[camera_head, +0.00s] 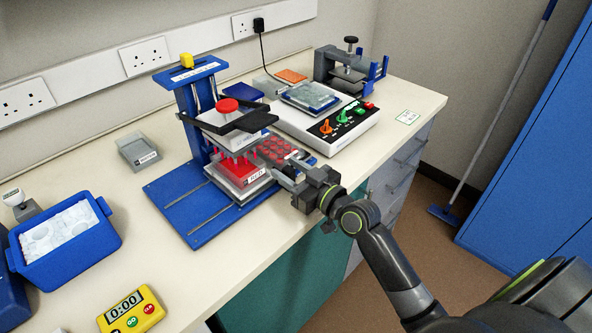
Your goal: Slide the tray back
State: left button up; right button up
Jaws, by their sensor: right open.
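The tray sits over the blue base plate (196,206), which has two slide rails. My right gripper (285,176) is open, just right of the tray's labelled edge. Whether it touches the tray I cannot tell. A plate of dark red wells (276,150) lies just behind the gripper, partly hidden. My left gripper is not in view.
A white device (338,137) with coloured controls stands behind the gripper, and a grey clamp (345,72) is farther back. A blue ice tub (68,238) and a yellow timer (131,309) are at left. The bench's front edge lies under my right arm.

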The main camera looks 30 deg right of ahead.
jog(key=b+v, duration=0.1)
jog(key=v, duration=1.6)
jog(key=shift+s, duration=0.2)
jog(key=shift+d, duration=0.1)
jog(key=d+f+m+g+h, duration=0.1)
jog(key=d+f+h, duration=0.15)
jog(key=f, duration=0.35)
jog(key=w+d+f+m+g+h, duration=0.1)
jog(key=d+f, duration=0.3)
jog(key=f, duration=0.3)
jog(key=d+f+m+g+h, duration=0.1)
jog(key=d+f+h, duration=0.15)
jog(key=f, duration=0.35)
jog(key=s+d+f+m+g+h, duration=0.1)
jog(key=s+d+f+g, duration=0.1)
jog(key=f, duration=0.6)
jog(key=s+d+f+m+g+h, duration=0.1)
jog(key=s+f+g, duration=0.15)
jog(key=f, duration=0.45)
jog(key=s+a+f+g, duration=0.3)
jog(key=s+f+g, duration=0.1)
jog(key=s+f, duration=1.15)
jog(key=s+a+f+g, duration=0.4)
jog(key=s+a+f, duration=0.4)
jog(key=s, duration=0.4)
jog(key=shift+f+y, duration=0.4)
